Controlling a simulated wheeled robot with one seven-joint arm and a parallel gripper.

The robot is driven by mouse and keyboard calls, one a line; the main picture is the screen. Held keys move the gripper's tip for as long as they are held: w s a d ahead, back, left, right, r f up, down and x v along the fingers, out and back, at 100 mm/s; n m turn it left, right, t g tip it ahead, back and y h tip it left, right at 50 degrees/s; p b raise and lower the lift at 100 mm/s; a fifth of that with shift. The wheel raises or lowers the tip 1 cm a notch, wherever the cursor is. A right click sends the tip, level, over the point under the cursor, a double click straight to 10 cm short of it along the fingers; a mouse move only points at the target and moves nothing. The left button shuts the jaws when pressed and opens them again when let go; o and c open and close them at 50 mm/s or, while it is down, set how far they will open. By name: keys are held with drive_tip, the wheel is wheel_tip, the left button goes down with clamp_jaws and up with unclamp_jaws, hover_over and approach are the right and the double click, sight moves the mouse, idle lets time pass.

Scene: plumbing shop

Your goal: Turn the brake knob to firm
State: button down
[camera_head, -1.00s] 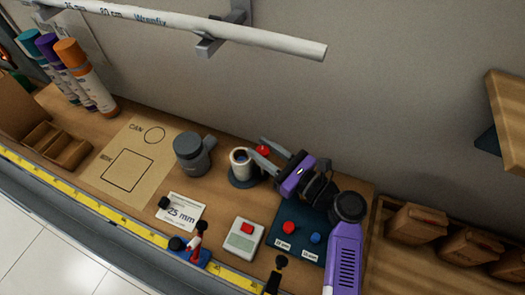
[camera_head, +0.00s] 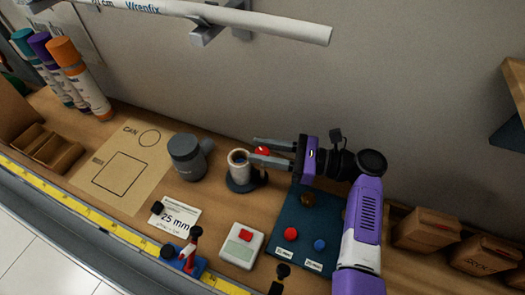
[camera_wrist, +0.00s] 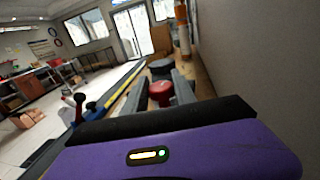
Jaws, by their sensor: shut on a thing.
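The red brake knob (camera_head: 262,151) sits beside a beige-rimmed, dark-centred cylinder (camera_head: 238,158) on a dark round base. My gripper (camera_head: 256,152) reaches in level from the right, its two grey fingers on either side of the knob. In the wrist view the red knob (camera_wrist: 160,92) shows between the fingertips (camera_wrist: 160,88), held by them. Part of the knob is hidden behind the fingers, and no firm or soft marking is legible.
A dark grey mug-like can (camera_head: 187,158) stands left of the cylinder. A dark blue mat (camera_head: 310,225) with red and blue knobs lies under my arm. A grey box with a red button (camera_head: 242,245) is in front. A white pipe (camera_head: 230,22) hangs above on wall brackets.

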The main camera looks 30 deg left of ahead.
drive_tip(key=c, duration=1)
unclamp_jaws()
drive_tip(key=shift+b+v, duration=0.7)
drive_tip(key=shift+v, duration=3.15)
drive_tip(key=shift+c, duration=0.2)
